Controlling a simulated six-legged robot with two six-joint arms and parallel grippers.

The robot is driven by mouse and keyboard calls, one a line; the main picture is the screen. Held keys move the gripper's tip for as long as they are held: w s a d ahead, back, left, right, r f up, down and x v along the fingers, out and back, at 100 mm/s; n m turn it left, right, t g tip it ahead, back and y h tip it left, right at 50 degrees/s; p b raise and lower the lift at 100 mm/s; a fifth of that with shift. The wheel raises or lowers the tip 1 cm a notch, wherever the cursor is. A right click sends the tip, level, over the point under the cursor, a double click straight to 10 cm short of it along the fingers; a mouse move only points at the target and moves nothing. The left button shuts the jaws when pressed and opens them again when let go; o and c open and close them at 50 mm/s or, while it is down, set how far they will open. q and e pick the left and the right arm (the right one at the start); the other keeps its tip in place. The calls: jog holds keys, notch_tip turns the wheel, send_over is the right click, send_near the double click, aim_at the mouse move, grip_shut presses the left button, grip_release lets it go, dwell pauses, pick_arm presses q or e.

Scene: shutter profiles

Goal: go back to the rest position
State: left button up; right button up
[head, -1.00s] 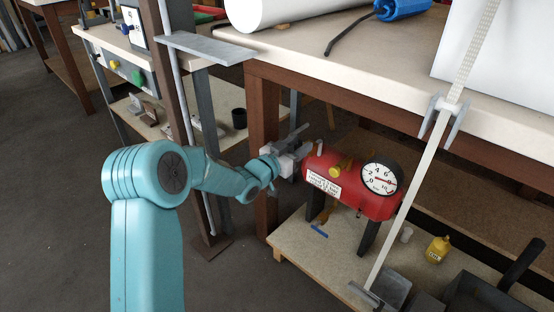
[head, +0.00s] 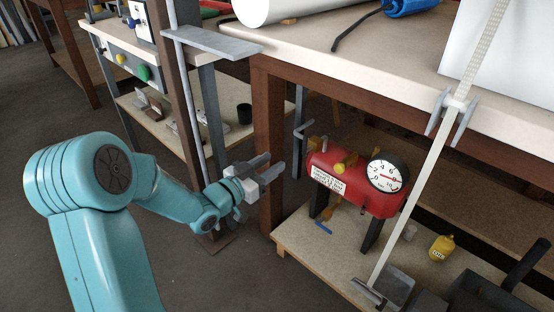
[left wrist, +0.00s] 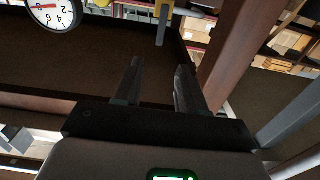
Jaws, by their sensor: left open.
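My left gripper (head: 268,171) is open and empty in the head view, in the air just left of the red tank. Its two fingers also show in the left wrist view (left wrist: 157,85), apart with nothing between them. The left arm comes in from the lower left. My right gripper does not show in either view.
The red tank (head: 352,183) with a round gauge (head: 386,173) and yellow valve handle stands on a low shelf (head: 300,238). The brown table leg (head: 268,140) is close behind my gripper. A yellow bottle (head: 441,248) stands at right. Open floor lies below the arm.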

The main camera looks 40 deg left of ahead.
pick_arm(q)
jog(key=w+d+r+g+h+p, duration=0.1)
jog(key=d+r+g+h+p, duration=0.1)
jog(key=d+r+p, duration=0.9)
jog(key=d+r+g+h+p, duration=0.25)
jog(key=d+p, duration=0.45)
jog(key=p, duration=1)
jog(key=s+d+f+n+g+p, duration=0.1)
jog(key=s+d+f+g+p, duration=0.2)
jog(key=s+d+g+p, duration=0.65)
jog(key=s+f+n+g+y+p, duration=0.1)
jog(key=s+f+n+g+p, duration=0.1)
jog(key=s, duration=1.1)
notch_tip(320, 180, down, 2)
jog(key=shift+s+a+g+y+p, duration=0.15)
jog(key=shift+a+g+y+p, duration=0.25)
jog(key=shift+g, duration=0.4)
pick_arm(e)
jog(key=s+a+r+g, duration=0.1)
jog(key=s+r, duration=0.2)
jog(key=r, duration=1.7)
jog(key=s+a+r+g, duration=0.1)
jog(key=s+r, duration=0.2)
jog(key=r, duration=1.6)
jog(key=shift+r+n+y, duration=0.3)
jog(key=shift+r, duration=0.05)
